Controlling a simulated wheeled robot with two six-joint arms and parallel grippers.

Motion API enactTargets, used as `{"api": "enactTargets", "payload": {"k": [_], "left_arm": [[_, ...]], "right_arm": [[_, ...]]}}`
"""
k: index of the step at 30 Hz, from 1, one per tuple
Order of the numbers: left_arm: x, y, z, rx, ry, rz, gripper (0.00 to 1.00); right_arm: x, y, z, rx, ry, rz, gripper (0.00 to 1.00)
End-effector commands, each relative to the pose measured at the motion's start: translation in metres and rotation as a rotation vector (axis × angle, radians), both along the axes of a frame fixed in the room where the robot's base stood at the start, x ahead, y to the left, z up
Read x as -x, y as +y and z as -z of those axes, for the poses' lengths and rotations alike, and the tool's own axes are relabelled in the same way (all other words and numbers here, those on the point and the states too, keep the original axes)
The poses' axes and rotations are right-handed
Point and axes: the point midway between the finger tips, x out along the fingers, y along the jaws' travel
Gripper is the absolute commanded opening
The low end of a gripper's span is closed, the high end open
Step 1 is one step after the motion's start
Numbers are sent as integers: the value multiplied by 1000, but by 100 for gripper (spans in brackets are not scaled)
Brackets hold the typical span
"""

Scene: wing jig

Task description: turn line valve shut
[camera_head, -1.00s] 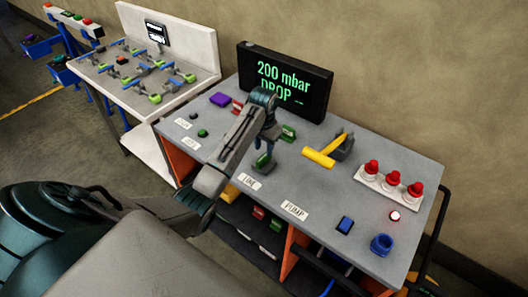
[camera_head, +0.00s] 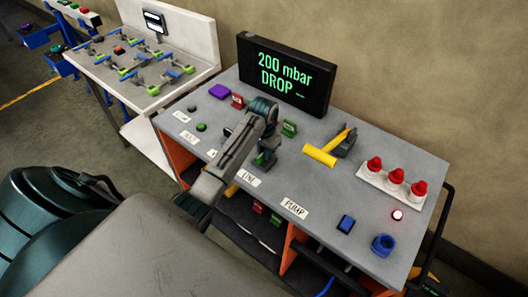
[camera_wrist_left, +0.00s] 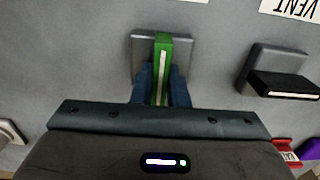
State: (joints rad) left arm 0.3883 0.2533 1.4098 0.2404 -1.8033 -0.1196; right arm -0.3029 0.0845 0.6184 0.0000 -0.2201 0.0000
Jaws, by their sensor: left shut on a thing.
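The line valve has a green handle with a pale stripe (camera_wrist_left: 161,62) on a grey square base (camera_wrist_left: 181,45), seen in the left wrist view. In the head view, the green handle (camera_head: 262,158) is partly hidden behind my gripper, just behind the LINE label (camera_head: 249,179). My left gripper (camera_wrist_left: 161,85) is shut on the handle, with a blue finger on each side of it. The gripper also shows in the head view (camera_head: 268,150), reaching down over the valve. My right gripper is not in view.
A black-handled valve (camera_wrist_left: 282,85) stands right of the gripper near the VENT label.

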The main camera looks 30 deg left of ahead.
Motion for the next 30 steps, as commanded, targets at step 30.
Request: {"api": "enactTargets", "payload": {"k": [30], "left_arm": [[0,0,0,1,-2,651,0]], "right_arm": [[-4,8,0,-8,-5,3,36]]}}
